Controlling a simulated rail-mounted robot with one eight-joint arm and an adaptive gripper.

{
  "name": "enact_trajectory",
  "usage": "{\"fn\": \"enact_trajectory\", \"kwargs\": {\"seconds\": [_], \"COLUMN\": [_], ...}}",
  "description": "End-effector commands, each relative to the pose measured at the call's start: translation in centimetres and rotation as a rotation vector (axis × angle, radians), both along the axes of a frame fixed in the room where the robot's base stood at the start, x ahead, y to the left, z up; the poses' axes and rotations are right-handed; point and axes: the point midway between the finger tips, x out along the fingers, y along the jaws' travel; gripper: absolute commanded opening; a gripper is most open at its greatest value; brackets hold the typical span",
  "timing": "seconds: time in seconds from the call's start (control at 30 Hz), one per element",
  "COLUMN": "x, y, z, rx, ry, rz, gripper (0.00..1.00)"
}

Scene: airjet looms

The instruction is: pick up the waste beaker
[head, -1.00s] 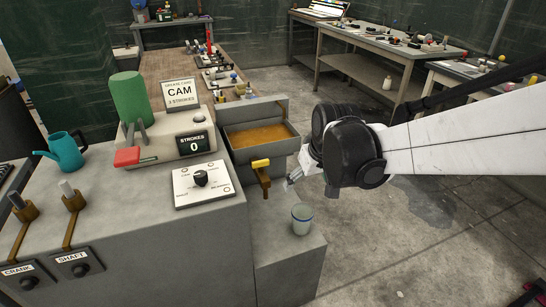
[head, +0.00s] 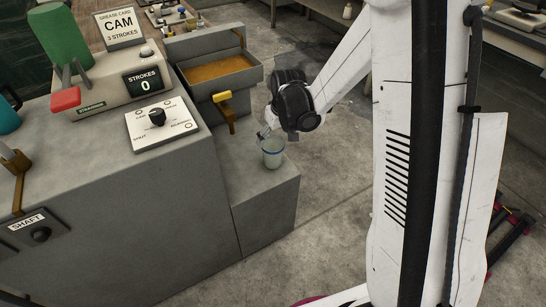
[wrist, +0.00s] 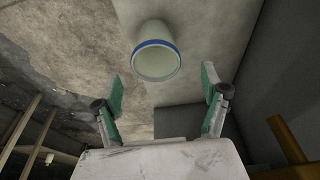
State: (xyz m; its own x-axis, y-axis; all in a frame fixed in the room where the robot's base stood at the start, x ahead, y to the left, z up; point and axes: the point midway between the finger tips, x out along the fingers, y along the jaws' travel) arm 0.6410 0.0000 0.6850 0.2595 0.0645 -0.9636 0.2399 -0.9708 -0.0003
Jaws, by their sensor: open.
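The waste beaker (head: 272,153) is a small pale translucent cup with a blue band near its rim. It stands upright on the low grey ledge (head: 265,205) beside the machine, below the yellow-handled tap. My gripper (head: 265,133) is just above and behind the beaker in the head view, its fingers small and partly hidden by the wrist. In the wrist view the beaker (wrist: 156,52) lies beyond the open fingers (wrist: 162,95), roughly centred between them. The gripper is empty and apart from the beaker.
A yellow-handled tap (head: 222,97) hangs from a tray of amber liquid (head: 215,70) left of my gripper. The grey machine block with a dial panel (head: 160,120) stands left of the ledge. Open floor lies to the right.

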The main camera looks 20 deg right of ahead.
Motion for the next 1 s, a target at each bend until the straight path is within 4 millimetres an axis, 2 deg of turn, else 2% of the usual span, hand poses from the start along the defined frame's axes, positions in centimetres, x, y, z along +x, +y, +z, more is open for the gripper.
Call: {"fn": "enact_trajectory", "kwargs": {"seconds": [0.03, 0.2, 0.57, 0.83, 1.0], "x": [0.3, 1.1, 1.8, 3.5, 3.7], "y": [0.1, 0.2, 0.2, 0.0, 0.1], "z": [-1.3, -3.9, -5.8, -9.2, -10.1], "rx": [0.000, 0.000, 0.000, 0.000, 0.000], "ry": [0.000, 0.000, 0.000, 0.000, 0.000], "rz": [0.000, 0.000, 0.000, 0.000, 0.000], "gripper": [0.77, 0.77, 0.77, 0.77, 0.77]}}
